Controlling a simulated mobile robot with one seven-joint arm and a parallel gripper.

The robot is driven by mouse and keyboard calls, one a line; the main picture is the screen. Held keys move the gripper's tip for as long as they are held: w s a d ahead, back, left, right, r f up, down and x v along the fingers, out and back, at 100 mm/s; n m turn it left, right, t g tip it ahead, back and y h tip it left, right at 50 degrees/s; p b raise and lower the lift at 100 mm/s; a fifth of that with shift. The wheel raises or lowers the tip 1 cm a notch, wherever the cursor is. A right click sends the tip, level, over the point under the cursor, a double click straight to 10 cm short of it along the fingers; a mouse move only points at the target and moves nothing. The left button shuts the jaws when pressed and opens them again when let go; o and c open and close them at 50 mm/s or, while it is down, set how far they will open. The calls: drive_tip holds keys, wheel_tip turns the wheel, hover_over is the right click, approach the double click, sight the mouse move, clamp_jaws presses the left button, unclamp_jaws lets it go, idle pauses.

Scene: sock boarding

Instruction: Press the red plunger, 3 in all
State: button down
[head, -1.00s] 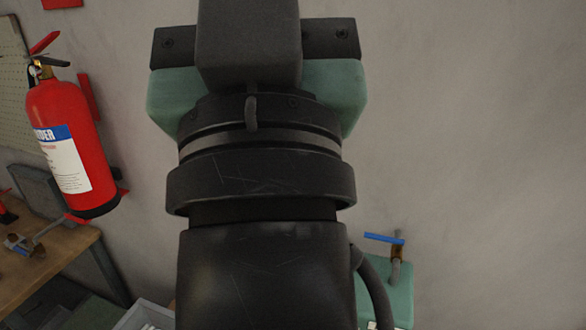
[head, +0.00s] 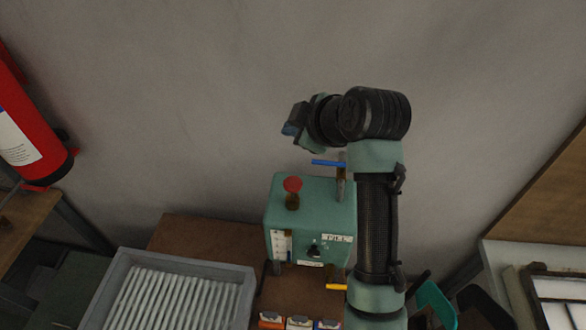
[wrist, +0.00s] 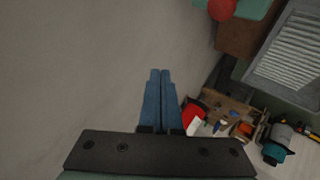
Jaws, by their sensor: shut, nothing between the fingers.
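The red plunger (head: 292,185) stands upright on top of a green box (head: 313,212) in the head view. Its red knob also shows at the top edge of the wrist view (wrist: 221,9). My gripper (head: 290,130) is above and slightly beyond the box, level with the plunger from side to side and clear of it. In the wrist view the blue fingers of my gripper (wrist: 161,72) are together with nothing between them. The plunger's knob is apart from the fingertips, up and to the right.
A blue-handled valve (head: 328,163) rises from the box near my arm. A grey crate (head: 120,262) with white ribbed contents stands at the lower left, near a brown surface (head: 205,235). A fire extinguisher (head: 22,150) hangs at the left. A pale framed panel (head: 510,260) is at the right.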

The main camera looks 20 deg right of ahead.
sight(296, 184)
drive_tip(key=shift+s+d+f+n+g, duration=0.2)
drive_tip(key=shift+s+f+g, duration=0.05)
drive_tip(key=shift+f, duration=0.25)
drive_tip(key=shift+s+d+f+n+g, duration=0.15)
drive_tip(key=shift+s+f+n+g, duration=0.1)
drive_tip(key=shift+f, duration=0.2)
wheel_tip(296, 184, down, 9)
drive_tip(key=b, duration=0.6)
drive_tip(key=shift+r, duration=0.1)
idle(1.4)
drive_tip(key=shift+f+b, duration=0.4)
drive_tip(key=shift+f+b, duration=1.2)
drive_tip(key=shift+f, duration=0.5)
idle(1.3)
drive_tip(key=shift+r, duration=0.1)
drive_tip(key=shift+r+p, duration=1.45)
drive_tip(key=shift+r, duration=0.55)
